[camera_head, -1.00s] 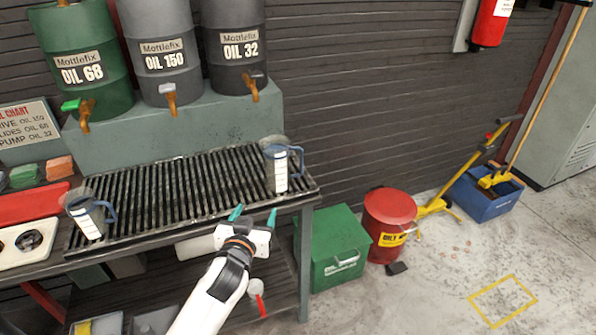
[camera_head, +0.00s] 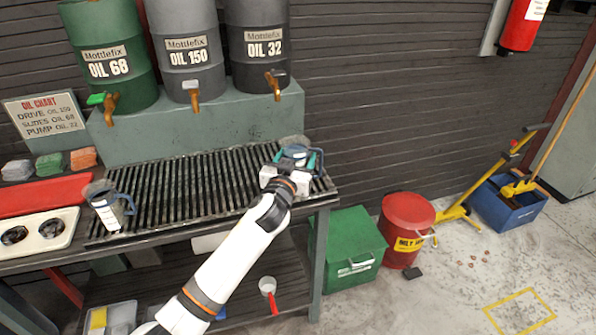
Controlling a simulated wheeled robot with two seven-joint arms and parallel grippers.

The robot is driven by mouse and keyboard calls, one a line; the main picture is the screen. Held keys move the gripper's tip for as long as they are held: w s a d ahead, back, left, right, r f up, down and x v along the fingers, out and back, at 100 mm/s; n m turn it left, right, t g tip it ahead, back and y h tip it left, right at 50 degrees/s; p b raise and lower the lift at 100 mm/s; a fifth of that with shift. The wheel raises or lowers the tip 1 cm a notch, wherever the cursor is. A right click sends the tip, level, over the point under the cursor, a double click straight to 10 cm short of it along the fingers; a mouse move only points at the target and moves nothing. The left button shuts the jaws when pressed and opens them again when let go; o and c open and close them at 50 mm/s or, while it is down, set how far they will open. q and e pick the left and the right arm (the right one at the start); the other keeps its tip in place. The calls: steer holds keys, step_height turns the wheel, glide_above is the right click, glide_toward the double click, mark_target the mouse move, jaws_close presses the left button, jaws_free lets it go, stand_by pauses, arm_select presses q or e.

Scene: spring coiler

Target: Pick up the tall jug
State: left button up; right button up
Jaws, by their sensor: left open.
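Two jugs with blue handles stand on the slatted bench top. The jug at the right end of the bench (camera_head: 296,150) is mostly hidden behind my left gripper, with only its upper part showing. My left gripper (camera_head: 299,160) is open, with its green-tipped fingers at either side of that jug near the top. I cannot tell whether the fingers touch it. The other jug (camera_head: 106,211) stands upright at the left end of the slats, with a white scale on its side. My right gripper is not in view.
Green, grey and black oil drums (camera_head: 187,50) with taps stand on a grey-green ledge (camera_head: 205,135) behind the bench. The bench's slatted top (camera_head: 190,190) is clear between the jugs. A green box (camera_head: 347,250) and red bin (camera_head: 407,230) stand on the floor right of the bench.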

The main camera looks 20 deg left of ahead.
arm_select(q)
steer(key=shift+w, duration=0.95)
steer(key=shift+s, duration=0.1)
steer(key=shift+c, duration=0.5)
steer(key=c, duration=0.7)
